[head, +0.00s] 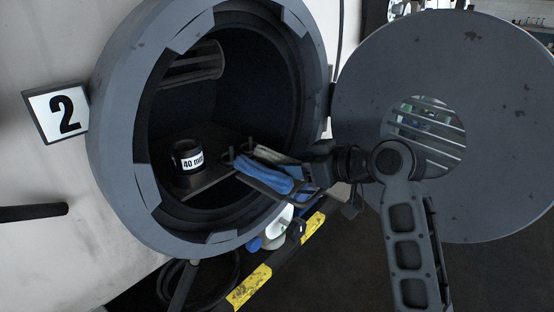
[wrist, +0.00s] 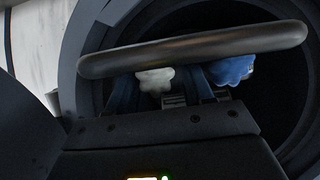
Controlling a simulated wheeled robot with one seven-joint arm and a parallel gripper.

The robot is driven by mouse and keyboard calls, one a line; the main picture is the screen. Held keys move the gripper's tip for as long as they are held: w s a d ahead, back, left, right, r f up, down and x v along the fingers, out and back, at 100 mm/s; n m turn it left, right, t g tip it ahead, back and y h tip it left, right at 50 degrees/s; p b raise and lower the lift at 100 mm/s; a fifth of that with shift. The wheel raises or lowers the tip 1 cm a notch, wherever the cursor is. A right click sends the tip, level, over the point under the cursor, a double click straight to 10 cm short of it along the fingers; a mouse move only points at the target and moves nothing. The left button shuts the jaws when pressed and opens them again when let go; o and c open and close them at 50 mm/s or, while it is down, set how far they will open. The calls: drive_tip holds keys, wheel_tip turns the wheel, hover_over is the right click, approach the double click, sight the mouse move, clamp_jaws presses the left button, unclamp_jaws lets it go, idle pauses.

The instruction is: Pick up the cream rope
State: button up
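The cream rope (head: 276,155) lies in the mouth of the round vessel, behind the blue rope (head: 265,178). In the wrist view the pale end of the cream rope (wrist: 155,79) shows between my two dark fingers, under a thick dark bar (wrist: 195,48). The blue rope (wrist: 232,70) is to the right of the fingers there. My gripper (head: 296,172) reaches in from the right, close to both ropes. Its fingers look apart (wrist: 160,92); whether they touch the cream rope is hidden.
A black cylinder (head: 187,160) marked "40 mm" stands on a dark shelf (head: 215,172) inside the vessel. The thick vessel rim (head: 118,150) surrounds the opening. The round door (head: 480,110) is open at right, behind my arm. A yellow-marked edge (head: 250,285) lies below.

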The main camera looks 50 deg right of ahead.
drive_tip(key=c, duration=0.9)
clamp_jaws()
drive_tip(key=shift+r, duration=0.1)
